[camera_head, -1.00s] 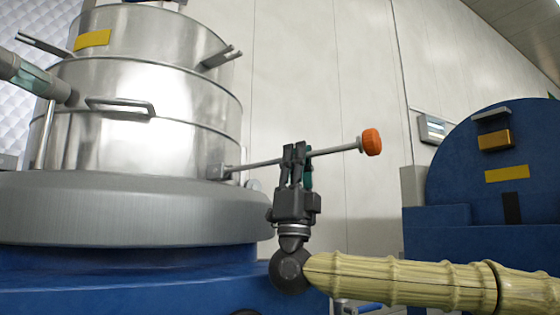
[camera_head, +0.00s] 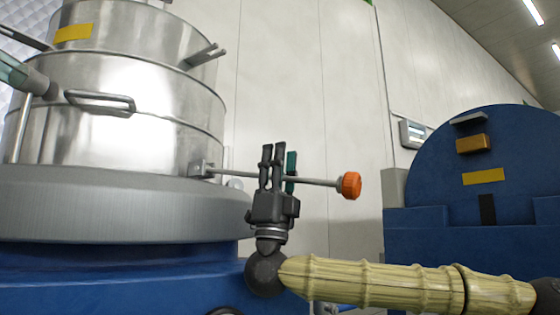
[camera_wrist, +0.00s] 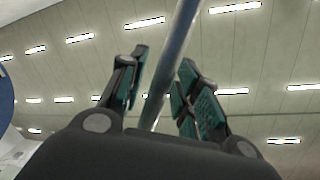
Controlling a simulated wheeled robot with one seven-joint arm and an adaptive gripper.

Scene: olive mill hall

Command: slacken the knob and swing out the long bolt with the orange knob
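The long bolt (camera_head: 316,181) sticks out sideways from a bracket on the steel vessel (camera_head: 130,70), sloping slightly down to the right. Its orange knob (camera_head: 350,186) is at the free end, clear of the vessel. My gripper (camera_head: 279,160) points up at the middle of the bolt, between bracket and knob. In the wrist view, the bolt (camera_wrist: 176,45) passes between the teal-padded fingers of my gripper (camera_wrist: 163,88), with gaps at both sides. The fingers are apart. The knob is outside the wrist view.
The vessel stands on a wide grey ring (camera_head: 110,208) over a blue base, left of my gripper. A handle (camera_head: 100,102) juts from its side. A blue machine (camera_head: 485,190) stands at the right. Free room lies between them, before a pale wall (camera_head: 300,70).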

